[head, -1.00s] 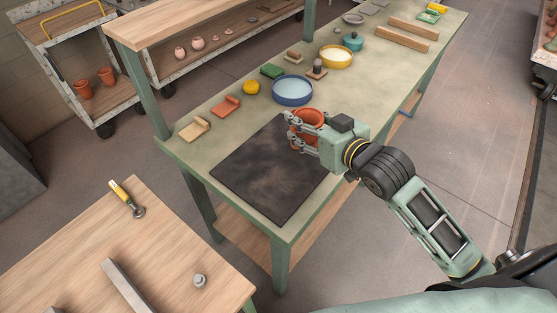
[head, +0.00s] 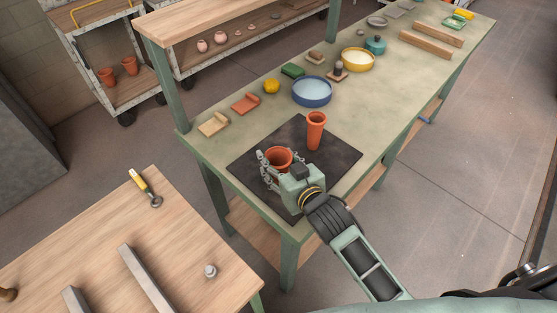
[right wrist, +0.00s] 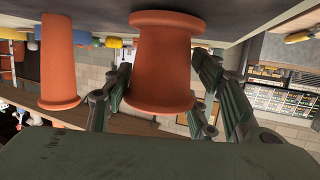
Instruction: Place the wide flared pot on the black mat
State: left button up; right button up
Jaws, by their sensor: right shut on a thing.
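The wide flared pot (head: 278,156), orange terracotta, is between the fingers of my right gripper (head: 279,165), over the front left part of the black mat (head: 335,178). The right wrist view appears upside down. A tall slim orange pot (head: 316,130) stands upright at the mat's back, apart from the held pot. My left gripper is not in view.
Behind the mat on the green table (head: 400,100) are a blue bowl (head: 312,92), a yellow ball (head: 271,86), an orange piece (head: 246,103) and a tan piece (head: 214,124). A wooden table (head: 90,235) stands at front left.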

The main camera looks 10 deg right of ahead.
jog(key=shift+f, duration=0.15)
jog(key=o, duration=1.4)
jog(key=shift+o, duration=0.2)
jog(key=shift+s, duration=0.15)
jog(key=b+v, duration=0.1)
jog(key=v, duration=1)
jog(key=shift+s+d+b, duration=0.15)
jog(key=shift+s+b, duration=0.15)
jog(key=shift+s, duration=0.05)
